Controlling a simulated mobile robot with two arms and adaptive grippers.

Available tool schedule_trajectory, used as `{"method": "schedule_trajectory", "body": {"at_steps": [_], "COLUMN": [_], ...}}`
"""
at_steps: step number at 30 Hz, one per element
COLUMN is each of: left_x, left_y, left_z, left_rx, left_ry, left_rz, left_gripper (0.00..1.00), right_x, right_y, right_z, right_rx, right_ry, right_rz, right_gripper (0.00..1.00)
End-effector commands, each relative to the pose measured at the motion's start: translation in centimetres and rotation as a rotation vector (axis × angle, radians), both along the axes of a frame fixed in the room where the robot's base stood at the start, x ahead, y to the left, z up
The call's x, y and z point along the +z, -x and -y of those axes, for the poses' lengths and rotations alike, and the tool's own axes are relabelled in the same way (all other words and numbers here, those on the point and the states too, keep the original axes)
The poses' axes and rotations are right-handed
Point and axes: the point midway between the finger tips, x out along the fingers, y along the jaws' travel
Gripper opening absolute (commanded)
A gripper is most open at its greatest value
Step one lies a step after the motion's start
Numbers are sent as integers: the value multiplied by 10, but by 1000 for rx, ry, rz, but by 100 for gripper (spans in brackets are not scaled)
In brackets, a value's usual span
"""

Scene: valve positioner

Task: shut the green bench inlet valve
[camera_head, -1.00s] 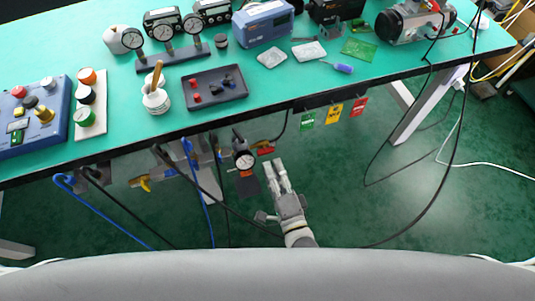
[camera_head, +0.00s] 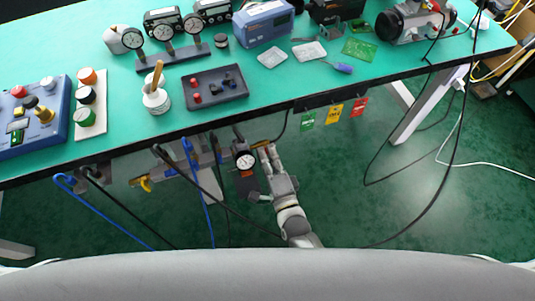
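The green-topped bench (camera_head: 300,85) fills the upper view. Pipework hangs under its front edge, with a round dial gauge (camera_head: 244,160) near the middle. A small brass-coloured fitting (camera_head: 262,144) shows just right of the gauge. My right gripper (camera_head: 267,150) reaches up from below, its fingertips at this fitting, just right of the gauge. The red handle there is now mostly hidden by the fingers. I cannot tell whether they touch or grip it. No green handle shows clearly there. My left gripper is not in view.
A yellow handle (camera_head: 147,184) sits on the pipework farther left. Blue hoses (camera_head: 105,215) and black cables hang below the bench. Green, yellow and red tags (camera_head: 334,113) hang at the front edge right of my gripper. The floor to the right is mostly open.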

Motion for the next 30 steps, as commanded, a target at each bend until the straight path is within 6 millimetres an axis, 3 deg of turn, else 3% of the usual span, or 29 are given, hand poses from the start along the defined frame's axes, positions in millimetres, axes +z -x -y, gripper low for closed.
{"method": "schedule_trajectory", "body": {"at_steps": [14, 30], "left_x": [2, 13], "left_y": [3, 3], "left_z": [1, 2], "left_rx": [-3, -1], "left_ry": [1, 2], "left_rz": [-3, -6], "left_gripper": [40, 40], "right_x": [0, 0], "right_y": [0, 1], "right_z": [0, 0], "right_rx": [0, 1], "right_ry": [79, 521], "right_rz": [25, 165], "right_gripper": [0, 0]}}
